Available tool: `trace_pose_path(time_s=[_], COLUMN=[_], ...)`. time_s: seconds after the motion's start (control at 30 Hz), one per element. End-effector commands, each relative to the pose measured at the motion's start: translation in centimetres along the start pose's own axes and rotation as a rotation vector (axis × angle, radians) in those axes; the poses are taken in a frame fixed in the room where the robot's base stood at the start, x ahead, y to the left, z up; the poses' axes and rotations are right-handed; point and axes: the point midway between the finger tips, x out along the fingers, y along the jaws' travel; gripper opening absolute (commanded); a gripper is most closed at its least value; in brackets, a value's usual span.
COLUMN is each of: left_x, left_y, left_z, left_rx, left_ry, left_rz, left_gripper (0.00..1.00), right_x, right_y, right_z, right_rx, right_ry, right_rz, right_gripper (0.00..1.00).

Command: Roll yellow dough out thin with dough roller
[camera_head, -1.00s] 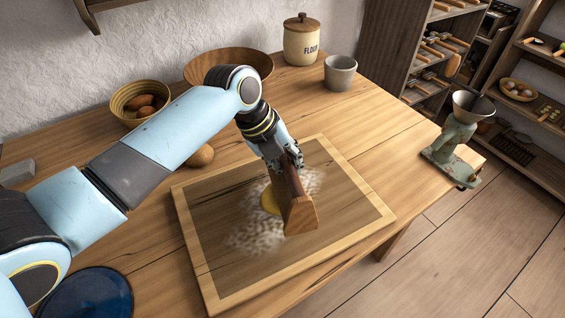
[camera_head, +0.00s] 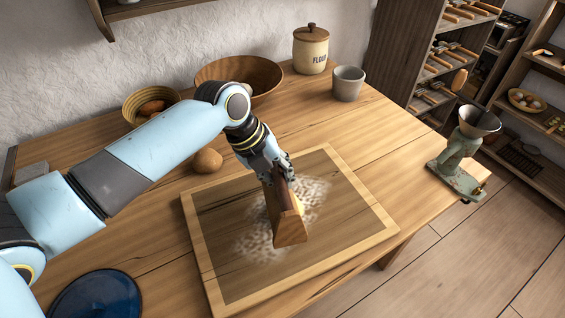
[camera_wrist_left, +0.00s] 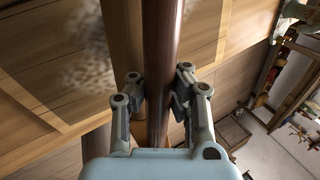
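The dough roller (camera_head: 284,215) is a brown wooden piece with a dark bar and a paler, angular end. My left gripper (camera_head: 277,176) is shut on its dark bar, and the roller points toward the front over the floured board (camera_head: 216,283). In the left wrist view the dark bar (camera_wrist_left: 162,50) runs between the fingers of my left gripper (camera_wrist_left: 158,98). No yellow dough shows now; the roller may cover it. I cannot tell whether the roller touches the board. My right gripper is not in view.
A brown round item (camera_head: 207,161) lies behind the board. A bowl of brown items (camera_head: 132,108), a wooden bowl (camera_head: 262,76), a flour jar (camera_head: 311,52) and a grey cup (camera_head: 347,84) stand at the back. A grinder (camera_head: 457,157) is right, a blue plate (camera_head: 97,302) front left.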

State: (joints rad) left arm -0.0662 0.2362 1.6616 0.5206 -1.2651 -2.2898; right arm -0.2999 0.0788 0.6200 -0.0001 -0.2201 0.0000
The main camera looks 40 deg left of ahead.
Motion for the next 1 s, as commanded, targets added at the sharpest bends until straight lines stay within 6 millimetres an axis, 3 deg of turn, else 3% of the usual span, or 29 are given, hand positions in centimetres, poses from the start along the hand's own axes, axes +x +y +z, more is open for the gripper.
trace_pose_path(time_s=[0.6,1.0], left_x=[-6.0,-6.0], left_y=[-2.9,-2.9], left_z=[0.1,0.1], left_rx=[0.002,0.002], left_ry=[-0.004,-0.004], left_rz=[-0.005,-0.004], left_gripper=[0.00,0.00], right_x=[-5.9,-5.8], right_y=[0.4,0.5], right_z=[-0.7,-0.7], right_rx=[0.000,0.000], right_ry=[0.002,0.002], right_rz=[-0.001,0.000], right_gripper=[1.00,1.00])
